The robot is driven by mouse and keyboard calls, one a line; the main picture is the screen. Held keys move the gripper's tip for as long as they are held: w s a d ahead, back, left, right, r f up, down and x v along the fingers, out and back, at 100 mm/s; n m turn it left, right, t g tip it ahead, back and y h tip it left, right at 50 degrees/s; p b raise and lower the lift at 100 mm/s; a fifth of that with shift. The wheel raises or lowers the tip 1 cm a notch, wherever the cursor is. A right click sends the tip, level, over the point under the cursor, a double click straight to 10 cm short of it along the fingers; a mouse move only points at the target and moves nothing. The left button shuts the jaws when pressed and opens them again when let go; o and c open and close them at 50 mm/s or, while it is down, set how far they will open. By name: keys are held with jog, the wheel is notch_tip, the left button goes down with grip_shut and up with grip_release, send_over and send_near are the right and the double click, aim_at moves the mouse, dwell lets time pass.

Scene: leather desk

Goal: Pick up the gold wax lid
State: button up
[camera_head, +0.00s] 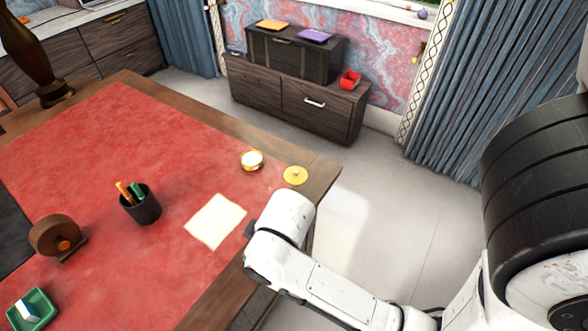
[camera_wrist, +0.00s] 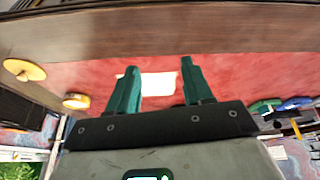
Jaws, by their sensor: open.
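The gold wax lid (camera_head: 295,175) is a flat round disc with a small knob, lying near the right corner of the desk in the head view. It also shows at the left edge of the wrist view (camera_wrist: 24,70). A gold tin with a pale top (camera_head: 251,160) sits just left of it, apart from it; the tin also shows in the wrist view (camera_wrist: 76,100). My gripper (camera_wrist: 159,68) has two green fingers spread apart with nothing between them, above the red desk top near the white paper. In the head view my arm mostly hides it.
The red leather desk (camera_head: 105,165) has a wooden rim. A white paper sheet (camera_head: 215,221), a dark pen cup (camera_head: 141,207), a brown wooden roller (camera_head: 54,236) and a green tray (camera_head: 32,309) lie to the left. A wooden cabinet (camera_head: 325,125) stands behind. The leather around the tin is clear.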

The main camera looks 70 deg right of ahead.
jog(key=w+d+r+m+h, duration=0.1)
jog(key=w+d+r+m, duration=0.1)
jog(key=w+d+r, duration=0.3)
jog(key=m+g+y, duration=0.2)
jog(key=m+g, duration=0.3)
jog(key=m, duration=1.6)
send_over(296, 170)
jog(key=f, duration=0.1)
notch_tip(296, 170, down, 11)
jog(key=shift+r+p, duration=0.15)
jog(key=shift+p, duration=0.95)
grip_shut()
